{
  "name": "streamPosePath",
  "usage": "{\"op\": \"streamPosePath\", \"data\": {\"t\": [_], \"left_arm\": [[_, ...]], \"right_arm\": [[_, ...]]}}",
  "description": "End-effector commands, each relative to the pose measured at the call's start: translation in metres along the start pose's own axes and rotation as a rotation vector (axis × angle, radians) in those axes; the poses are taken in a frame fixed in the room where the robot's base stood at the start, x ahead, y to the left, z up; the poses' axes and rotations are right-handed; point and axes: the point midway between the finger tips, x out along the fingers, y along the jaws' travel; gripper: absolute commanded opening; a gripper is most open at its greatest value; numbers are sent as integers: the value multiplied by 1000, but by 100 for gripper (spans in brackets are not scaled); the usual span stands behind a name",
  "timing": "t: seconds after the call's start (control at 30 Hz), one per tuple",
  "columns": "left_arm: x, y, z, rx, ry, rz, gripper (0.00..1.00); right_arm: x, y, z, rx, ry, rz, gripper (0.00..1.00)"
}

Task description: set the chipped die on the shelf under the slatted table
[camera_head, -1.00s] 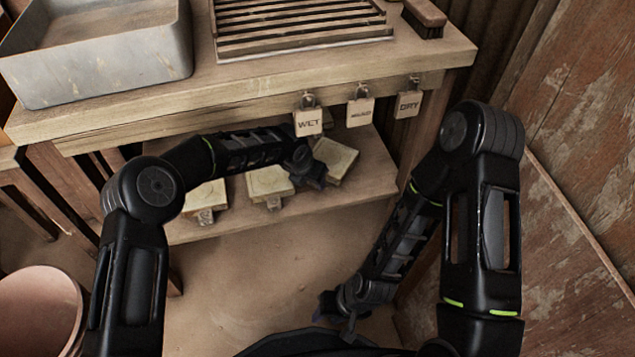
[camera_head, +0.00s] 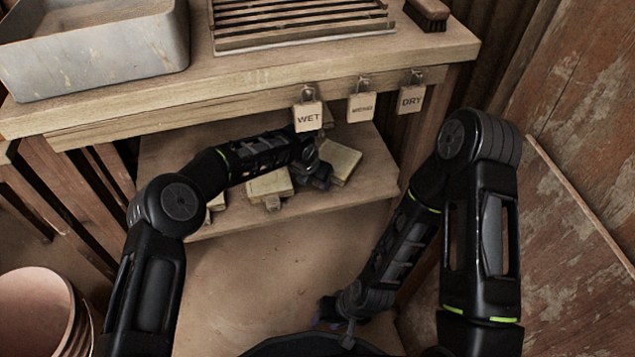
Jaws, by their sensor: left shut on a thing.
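The slatted table (camera_head: 250,90) is wooden, with a lower shelf (camera_head: 330,200) under its top. A pale square block with a die's look (camera_head: 341,163) is at the shelf's right part, right at my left gripper (camera_head: 320,180). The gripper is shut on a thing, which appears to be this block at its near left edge. Another such block (camera_head: 268,186) lies left of it, and a third (camera_head: 216,203) is mostly hidden behind my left arm. No chip is discernible. My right gripper (camera_head: 330,322) is low, near the floor, its fingers unclear.
Tags reading WET (camera_head: 308,117) and DRY (camera_head: 411,98) hang from the table's front edge, with another tag (camera_head: 361,107) between them. On top are a grey basin (camera_head: 95,60), a slatted rack (camera_head: 300,22) and a brush (camera_head: 428,12). Stacked pots (camera_head: 40,310) stand lower left.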

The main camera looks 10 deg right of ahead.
Motion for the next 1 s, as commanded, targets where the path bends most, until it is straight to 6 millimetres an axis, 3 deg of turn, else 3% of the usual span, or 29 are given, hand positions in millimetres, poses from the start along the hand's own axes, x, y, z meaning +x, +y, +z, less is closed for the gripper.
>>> {"op": "streamPosePath", "data": {"t": [0.33, 0.37, 0.6, 1.0], "left_arm": [[1, 0, 1, 0, -6, 1, 0], [2, 0, -1, 1, -1, 0, 37], [1, 0, 0, 1, -1, 0, 56], [-4, 0, 2, 1, -1, 0, 58]], "right_arm": [[3, 1, 0, 0, 2, 0, 36], [3, 1, 0, 0, 2, 0, 36], [2, 0, 0, 0, 2, 0, 36], [-3, -1, 0, 0, 0, 0, 36]]}}
